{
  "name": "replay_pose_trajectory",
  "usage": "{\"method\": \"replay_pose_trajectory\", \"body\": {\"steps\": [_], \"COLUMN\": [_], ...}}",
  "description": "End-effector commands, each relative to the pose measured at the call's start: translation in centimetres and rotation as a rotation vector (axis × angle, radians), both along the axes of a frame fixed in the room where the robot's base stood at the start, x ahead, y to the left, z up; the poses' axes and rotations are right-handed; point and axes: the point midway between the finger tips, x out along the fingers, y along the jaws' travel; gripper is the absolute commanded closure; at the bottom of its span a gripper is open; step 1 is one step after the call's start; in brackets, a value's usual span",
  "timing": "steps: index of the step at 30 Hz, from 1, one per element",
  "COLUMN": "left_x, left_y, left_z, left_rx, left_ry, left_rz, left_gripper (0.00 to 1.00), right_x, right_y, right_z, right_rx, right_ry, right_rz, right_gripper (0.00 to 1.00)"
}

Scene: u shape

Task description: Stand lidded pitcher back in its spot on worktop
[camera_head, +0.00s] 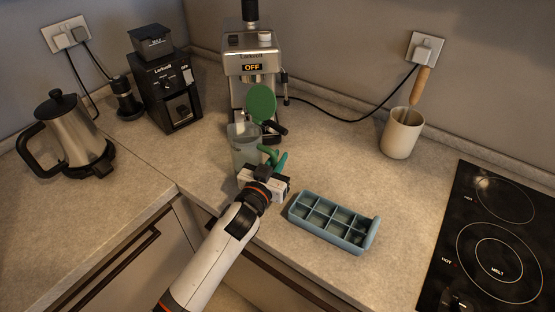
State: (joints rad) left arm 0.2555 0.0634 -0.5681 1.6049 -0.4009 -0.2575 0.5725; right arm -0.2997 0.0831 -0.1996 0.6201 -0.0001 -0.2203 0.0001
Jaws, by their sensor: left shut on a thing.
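The lidded pitcher (244,147) has a clear body, a green handle and a round green lid (260,104). The lid appears raised, its disc facing me above the body. The pitcher looks roughly upright in front of the coffee machine, near the worktop's front edge. My left gripper (270,168) is shut on the pitcher at its green handle, on the near side. The gripper hides part of the handle and the pitcher's base. I cannot tell whether the base touches the worktop (330,140). My right gripper is not in view.
The coffee machine (251,62) stands close behind the pitcher. A blue ice tray (331,226) lies to the right of my gripper. A kettle (72,130) and grinder (168,95) stand left. A utensil crock (401,136) and cooktop (470,265) are right. Worktop between tray and crock is clear.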

Motion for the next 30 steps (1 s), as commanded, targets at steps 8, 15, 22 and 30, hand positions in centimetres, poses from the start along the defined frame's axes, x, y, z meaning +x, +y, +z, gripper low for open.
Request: {"method": "replay_pose_trajectory", "body": {"steps": [8, 15, 22, 30], "left_x": [0.0, 0.0, -0.4, -5.0], "left_y": [0.0, 0.0, 0.2, 2.4], "left_z": [-0.2, -0.2, 0.0, -0.2], "left_rx": [0.0, 0.0, 0.0, 0.0], "left_ry": [0.0, 0.0, 0.001, 0.001], "left_rz": [0.0, 0.0, 0.0, 0.0], "left_gripper": [0.78, 0.64, 0.64, 0.64], "right_x": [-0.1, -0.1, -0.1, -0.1], "right_y": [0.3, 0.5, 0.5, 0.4], "right_z": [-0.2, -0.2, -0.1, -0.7], "right_rx": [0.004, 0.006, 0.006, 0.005], "right_ry": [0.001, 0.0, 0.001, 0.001], "right_rz": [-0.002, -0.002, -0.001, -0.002], "right_gripper": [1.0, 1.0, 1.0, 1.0]}}
